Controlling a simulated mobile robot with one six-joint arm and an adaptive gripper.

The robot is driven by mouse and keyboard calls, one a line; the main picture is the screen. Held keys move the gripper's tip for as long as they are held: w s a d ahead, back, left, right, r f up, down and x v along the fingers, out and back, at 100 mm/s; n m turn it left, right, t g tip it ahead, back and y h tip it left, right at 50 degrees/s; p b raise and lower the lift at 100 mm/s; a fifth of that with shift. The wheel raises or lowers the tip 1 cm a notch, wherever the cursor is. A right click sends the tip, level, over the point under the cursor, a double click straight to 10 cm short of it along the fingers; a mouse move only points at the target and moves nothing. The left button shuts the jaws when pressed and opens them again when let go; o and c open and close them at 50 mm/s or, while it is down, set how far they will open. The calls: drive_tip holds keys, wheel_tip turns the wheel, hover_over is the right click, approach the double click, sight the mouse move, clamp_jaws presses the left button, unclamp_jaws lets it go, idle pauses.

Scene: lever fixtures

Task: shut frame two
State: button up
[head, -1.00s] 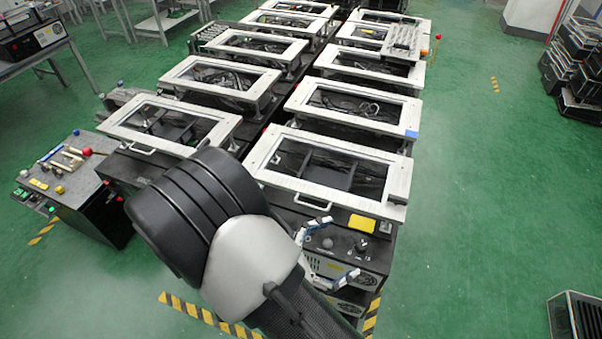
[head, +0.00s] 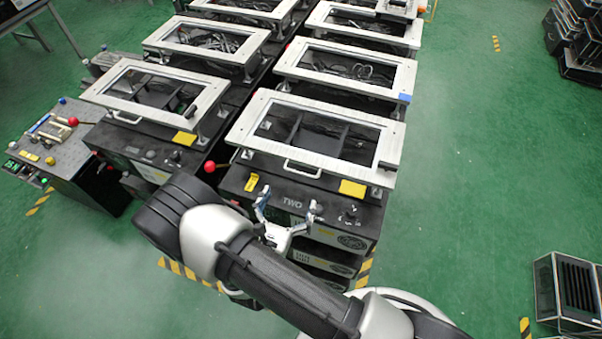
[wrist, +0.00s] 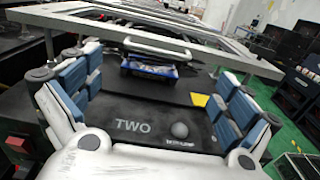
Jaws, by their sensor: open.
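Frame two is a pale rectangular frame (head: 241,132) over the black station box marked TWO (head: 232,182), front right of the rows. It stands raised, with a gap between it and the box top. Its front handle (head: 302,172) also shows in the wrist view (wrist: 150,50), ahead of my fingers. My gripper (head: 288,203) is open and empty over the station's front panel, below and in front of the handle, apart from it. In the wrist view my gripper (wrist: 160,68) has its blue-padded fingers spread either side of the TWO label (wrist: 132,126).
A red ball knob (head: 210,167) stands left of the station. A yellow pad (head: 352,188) and a grey knob (wrist: 180,130) are on the panel. A neighbouring framed station (head: 150,100) stands left.

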sight(301, 173)
drive_tip(key=b+x, duration=0.1)
drive_tip(key=x, duration=0.8)
drive_tip(key=shift+w, duration=0.1)
drive_tip(key=shift+c, duration=0.2)
clamp_jaws()
idle(0.9)
idle(0.6)
